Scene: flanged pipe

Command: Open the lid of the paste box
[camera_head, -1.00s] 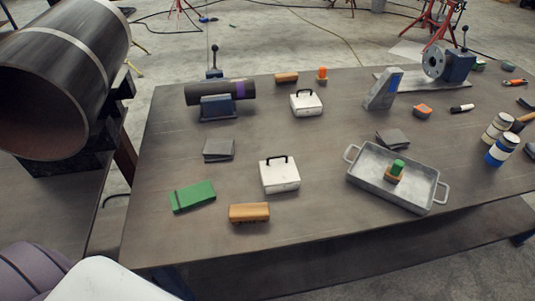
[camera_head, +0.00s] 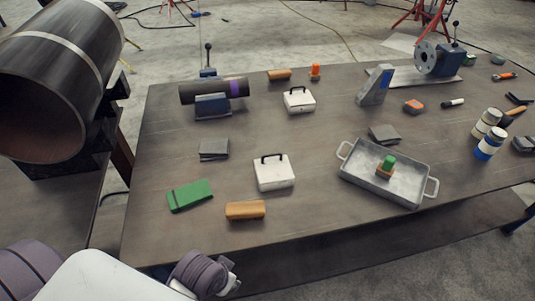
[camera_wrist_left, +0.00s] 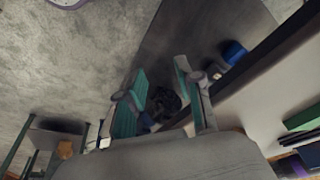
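Two white boxes with black handles are on the table; I cannot tell which is the paste box. The nearer white box (camera_head: 274,173) is at the table's middle front, and the farther white box (camera_head: 299,101) is behind it. Both look closed. My left gripper (camera_wrist_left: 159,75) shows in the left wrist view with its teal-padded fingers apart and nothing between them. It is away from both boxes, and the head view does not show it. My right gripper is in neither view.
On the table (camera_head: 330,215) near the boxes are a yellow-brown block (camera_head: 245,210), a green block (camera_head: 190,196), a grey pad (camera_head: 213,149) and a metal tray (camera_head: 350,185). A clamped dark pipe (camera_head: 214,90) lies at the back left.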

